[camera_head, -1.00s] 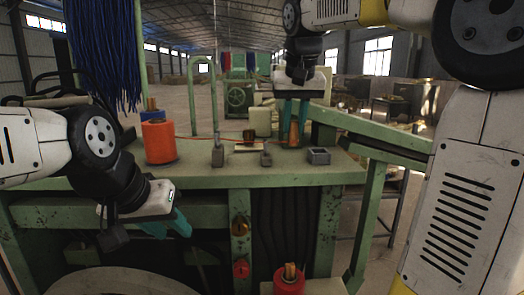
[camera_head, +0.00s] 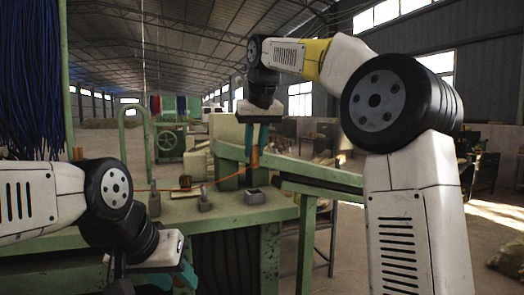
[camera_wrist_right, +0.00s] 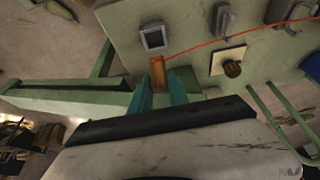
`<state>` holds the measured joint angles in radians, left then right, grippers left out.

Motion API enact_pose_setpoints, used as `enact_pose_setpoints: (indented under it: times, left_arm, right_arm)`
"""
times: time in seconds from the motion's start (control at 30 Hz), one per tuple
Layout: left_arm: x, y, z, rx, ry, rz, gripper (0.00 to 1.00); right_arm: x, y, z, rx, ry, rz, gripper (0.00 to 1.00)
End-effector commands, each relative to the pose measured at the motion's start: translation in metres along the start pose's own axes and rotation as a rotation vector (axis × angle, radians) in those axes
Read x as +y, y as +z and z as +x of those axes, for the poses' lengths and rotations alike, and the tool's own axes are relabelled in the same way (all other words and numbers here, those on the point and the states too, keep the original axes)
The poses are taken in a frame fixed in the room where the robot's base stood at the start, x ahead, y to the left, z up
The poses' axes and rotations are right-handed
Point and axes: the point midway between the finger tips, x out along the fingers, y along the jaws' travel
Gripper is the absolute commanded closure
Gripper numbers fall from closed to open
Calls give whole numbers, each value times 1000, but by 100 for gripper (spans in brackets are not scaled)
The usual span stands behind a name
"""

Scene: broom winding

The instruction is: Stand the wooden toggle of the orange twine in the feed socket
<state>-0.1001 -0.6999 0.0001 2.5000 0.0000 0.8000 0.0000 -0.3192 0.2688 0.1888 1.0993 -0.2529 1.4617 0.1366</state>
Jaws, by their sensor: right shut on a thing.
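My right gripper (camera_head: 257,140) is shut on the wooden toggle (camera_head: 254,158), held upright above and just behind the feed socket in the head view. The feed socket (camera_head: 256,195) is a small grey square box with an open top on the green bench. In the right wrist view the toggle (camera_wrist_right: 157,69) shows between the teal fingers (camera_wrist_right: 160,88), just below the socket (camera_wrist_right: 153,38) and apart from it. The orange twine (camera_head: 180,190) runs left from the toggle. My left gripper (camera_head: 175,278) is empty at the bench's front, seemingly open, partly cut off by the frame.
Grey clamp-like posts (camera_head: 204,200) and (camera_head: 154,200) stand on the green bench (camera_head: 225,212) left of the socket. A small brown spool on a pale plate (camera_wrist_right: 231,68) is near the twine. Green rails (camera_head: 310,172) extend right of the bench. Blue strands (camera_head: 35,80) hang at left.

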Motion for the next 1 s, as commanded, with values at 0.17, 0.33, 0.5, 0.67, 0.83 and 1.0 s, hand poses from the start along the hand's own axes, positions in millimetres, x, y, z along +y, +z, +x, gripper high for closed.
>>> enact_pose_setpoints:
  times: [0.17, 0.33, 0.5, 0.67, 0.83, 1.0]
  left_arm:
    - [0, 0, 0, 0, 0, 0, 64]
    - [0, 0, 0, 0, 0, 0, 64]
    - [0, 0, 0, 0, 0, 0, 64]
    - [0, 0, 0, 0, 0, 0, 64]
    - [0, 0, 0, 0, 0, 0, 64]
    - [0, 0, 0, 0, 0, 0, 64]
  right_arm:
    - [1, 5, 10, -2, 1, 1, 100]
    - [1, 11, 23, -1, 1, 1, 100]
    - [1, 16, 36, -1, 1, 1, 100]
    - [1, 21, 48, -3, 1, 2, 100]
    - [1, 26, 60, -1, 1, 2, 100]
    - [1, 30, 70, 0, 1, 3, 100]
